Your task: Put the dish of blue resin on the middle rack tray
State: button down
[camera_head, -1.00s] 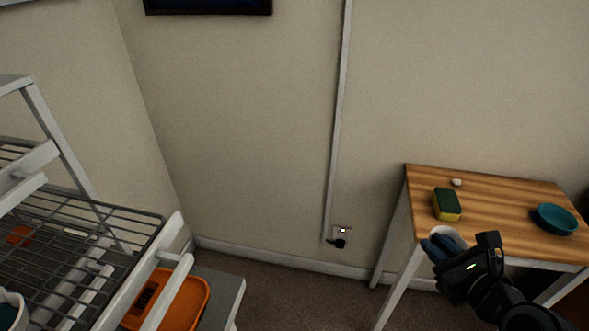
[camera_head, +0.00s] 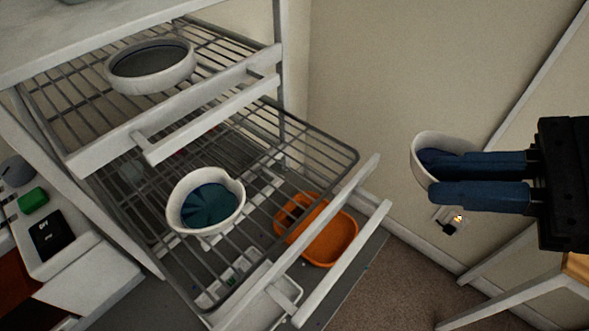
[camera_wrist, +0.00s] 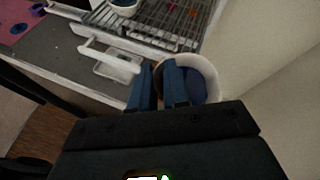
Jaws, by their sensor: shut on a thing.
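A white dish with dark blue resin (camera_head: 424,143) is held up at the right in the head view. My gripper (camera_head: 452,178) is shut on its wall, apparently one blue finger inside and one outside. The dish (camera_wrist: 214,78) also shows in the wrist view, partly hidden by the fingers; I cannot tell how level it is. The rack has a pulled-out wire tray (camera_head: 315,150) below a higher one. My gripper and dish are to the right of this tray, apart from it. A white dish with teal resin (camera_head: 207,202) sits on it.
The higher wire tray (camera_head: 60,85) holds a white dish with dark grey contents (camera_head: 150,66). An orange container (camera_head: 335,240) is below the pulled-out tray. The tray's white front rails (camera_head: 340,265) stick out. Bare wires show right of and behind the teal dish.

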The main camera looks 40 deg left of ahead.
jog(key=shift+s+a, duration=0.2)
jog(key=shift+a, duration=0.2)
jog(key=s+a, duration=0.1)
jog(key=a, duration=0.4)
jog(key=s+a, duration=0.1)
jog(key=a, duration=0.5)
jog(key=s+a, duration=0.2)
jog(key=a, duration=0.3)
jog(key=shift+a, duration=0.2)
jog(key=shift+f, duration=1.75)
jog(key=c, duration=1.1)
grip_release()
jog(key=v, duration=1.2)
